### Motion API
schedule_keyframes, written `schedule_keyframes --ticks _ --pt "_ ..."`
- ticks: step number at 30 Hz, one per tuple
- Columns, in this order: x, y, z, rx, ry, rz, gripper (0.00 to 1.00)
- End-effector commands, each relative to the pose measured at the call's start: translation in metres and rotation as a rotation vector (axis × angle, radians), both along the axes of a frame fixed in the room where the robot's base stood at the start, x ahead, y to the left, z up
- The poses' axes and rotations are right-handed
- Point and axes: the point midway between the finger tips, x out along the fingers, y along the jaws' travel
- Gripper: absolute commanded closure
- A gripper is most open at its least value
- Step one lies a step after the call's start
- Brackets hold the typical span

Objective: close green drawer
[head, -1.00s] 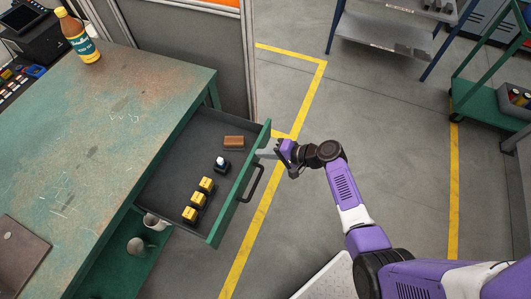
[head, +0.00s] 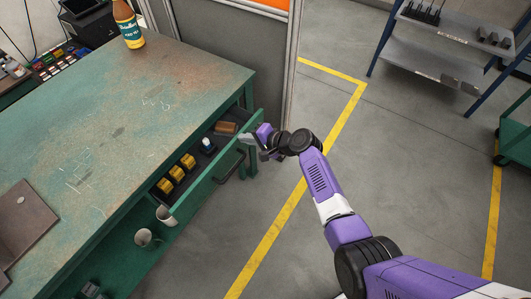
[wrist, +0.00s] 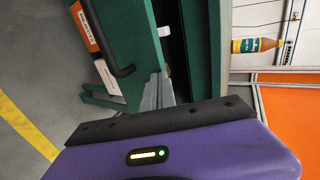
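The green drawer (head: 222,170) of the green workbench (head: 110,120) is partly open, a narrow strip of its inside showing. It holds several yellow-and-black items (head: 176,173), a small white-topped item (head: 208,146) and a brown block (head: 226,128). My gripper (head: 250,142) is at the far end of the drawer front, near its top edge, beyond the black handle (head: 231,168). In the wrist view the grey fingers (wrist: 158,92) look close together against the drawer front's edge. Whether they touch it or are fully shut I cannot tell. The handle also shows there (wrist: 108,45).
Mugs (head: 166,216) stand on a shelf below the drawer. A bottle (head: 128,25) stands on the benchtop by a grey partition (head: 225,55). A metal shelf rack (head: 435,60) and a green cart (head: 516,135) stand to the right. The floor between is clear.

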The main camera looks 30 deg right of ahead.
Motion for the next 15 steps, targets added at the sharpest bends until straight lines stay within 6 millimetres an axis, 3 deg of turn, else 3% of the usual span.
schedule_keyframes --ticks 6,15 --pt "0.046 0.027 -0.005 -0.001 -0.003 0.002 1.00" --pt "0.082 0.047 -0.003 -0.001 0.000 0.000 1.00"
